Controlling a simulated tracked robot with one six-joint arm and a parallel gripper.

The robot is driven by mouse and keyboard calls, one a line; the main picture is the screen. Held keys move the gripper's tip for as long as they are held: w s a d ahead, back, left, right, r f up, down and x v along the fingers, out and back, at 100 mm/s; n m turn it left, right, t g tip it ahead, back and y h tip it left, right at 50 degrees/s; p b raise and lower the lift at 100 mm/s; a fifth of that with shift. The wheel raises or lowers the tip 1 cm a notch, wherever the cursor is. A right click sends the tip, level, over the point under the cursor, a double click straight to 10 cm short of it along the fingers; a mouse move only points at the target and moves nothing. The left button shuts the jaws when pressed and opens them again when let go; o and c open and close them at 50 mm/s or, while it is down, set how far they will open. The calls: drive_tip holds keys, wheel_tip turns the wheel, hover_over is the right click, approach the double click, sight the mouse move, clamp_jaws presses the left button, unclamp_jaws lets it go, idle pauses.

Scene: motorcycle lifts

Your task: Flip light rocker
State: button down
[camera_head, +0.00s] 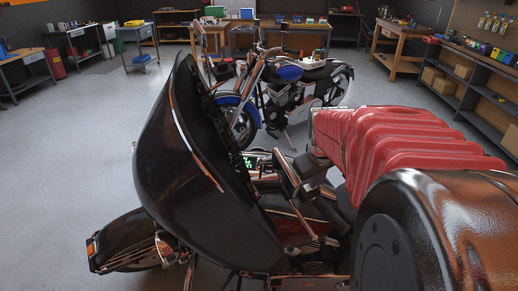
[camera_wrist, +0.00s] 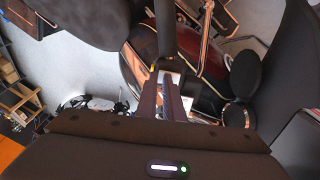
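The light rocker cannot be made out in either view. A black motorcycle (camera_head: 205,150) with a large fairing stands close in front of me, and a small green-lit panel (camera_head: 250,161) shows behind the fairing. My gripper (camera_wrist: 168,78) is in the middle of the wrist view, its two dark fingers close together over the motorcycle's dark red and chrome bodywork (camera_wrist: 205,45). A small pale patch shows at the fingertips, and I cannot tell what it is or whether they touch anything.
My red arm fills the right of the head view, close to the motorcycle's handlebar area. A blue motorcycle (camera_head: 290,72) stands behind. Workbenches (camera_head: 400,50) and shelves (camera_head: 470,85) line the walls. Grey floor (camera_head: 80,130) is free at left.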

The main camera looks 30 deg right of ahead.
drive_tip(key=shift+s+d+f, duration=0.1)
drive_tip(key=shift+d+f, duration=0.1)
drive_tip(key=shift+f, duration=0.4)
idle(0.8)
drive_tip(key=shift+a, duration=0.2)
drive_tip(key=shift+a+f, duration=0.1)
drive_tip(key=shift+a, duration=0.5)
drive_tip(key=shift+w+a, duration=0.1)
drive_tip(key=shift+w, duration=0.1)
drive_tip(key=shift+w+a+r, duration=0.1)
drive_tip(key=shift+r, duration=0.4)
drive_tip(key=d+v, duration=0.1)
drive_tip(key=v, duration=1.3)
drive_tip(key=shift+d+r, duration=0.2)
drive_tip(key=shift+d, duration=0.1)
